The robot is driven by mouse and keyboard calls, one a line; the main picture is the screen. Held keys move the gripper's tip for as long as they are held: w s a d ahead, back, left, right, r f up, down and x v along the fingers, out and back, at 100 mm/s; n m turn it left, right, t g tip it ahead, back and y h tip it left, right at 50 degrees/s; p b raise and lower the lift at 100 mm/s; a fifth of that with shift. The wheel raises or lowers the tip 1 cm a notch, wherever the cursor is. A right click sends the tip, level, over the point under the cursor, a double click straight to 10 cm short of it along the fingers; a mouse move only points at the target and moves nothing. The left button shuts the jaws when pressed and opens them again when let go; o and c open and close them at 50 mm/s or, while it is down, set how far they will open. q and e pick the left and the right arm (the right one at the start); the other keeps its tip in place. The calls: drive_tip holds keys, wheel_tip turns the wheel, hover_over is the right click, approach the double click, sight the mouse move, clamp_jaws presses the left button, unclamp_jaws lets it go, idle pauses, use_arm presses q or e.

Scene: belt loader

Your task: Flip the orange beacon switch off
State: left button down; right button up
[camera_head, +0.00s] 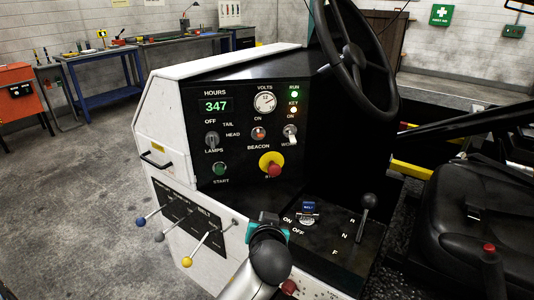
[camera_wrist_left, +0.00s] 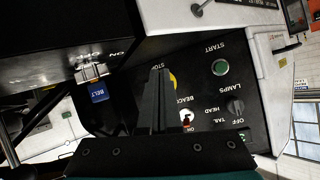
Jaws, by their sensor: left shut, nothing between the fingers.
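The orange beacon switch (camera_head: 258,133) is on the black dash panel (camera_head: 235,180), above the BEACON label and below an ON mark. Its lever position is too small to tell. My left gripper (camera_head: 264,218) is low in front of the panel, apart from the switch; its fingers are hard to make out there. In the left wrist view, which sees the panel upside down, the shut, empty fingers (camera_wrist_left: 158,98) stand in the middle. My right gripper is in neither view.
Close to the beacon switch are the white WORK switch (camera_head: 290,134), the yellow-and-red stop button (camera_head: 271,164) and the green START button (camera_head: 220,169). The steering wheel (camera_head: 355,60) overhangs on the right. A blue BELT switch (camera_head: 308,208) and a gear lever (camera_head: 367,205) stand lower right.

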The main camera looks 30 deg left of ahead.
use_arm(q)
drive_tip(key=w+a+r+n+t+y, duration=0.1)
drive_tip(key=w+r+n+y, duration=0.1)
drive_tip(key=r, duration=0.7)
drive_tip(key=w+a+r+n+t+y, duration=0.2)
drive_tip(key=w+r, duration=0.3)
drive_tip(key=r, duration=0.3)
drive_tip(key=shift+a+r+y, duration=0.25)
drive_tip(key=shift+r+y, duration=0.15)
drive_tip(key=shift+y, duration=0.1)
hover_over(259, 135)
drive_tip(key=shift+w+r, duration=0.15)
drive_tip(key=shift+w, duration=0.05)
drive_tip(key=f, duration=0.2)
drive_tip(key=d, duration=0.1)
drive_tip(key=shift+s+f, duration=0.55)
drive_tip(key=shift+f, duration=0.4)
drive_tip(key=shift+d+b, duration=0.1)
drive_tip(key=shift+b, duration=0.2)
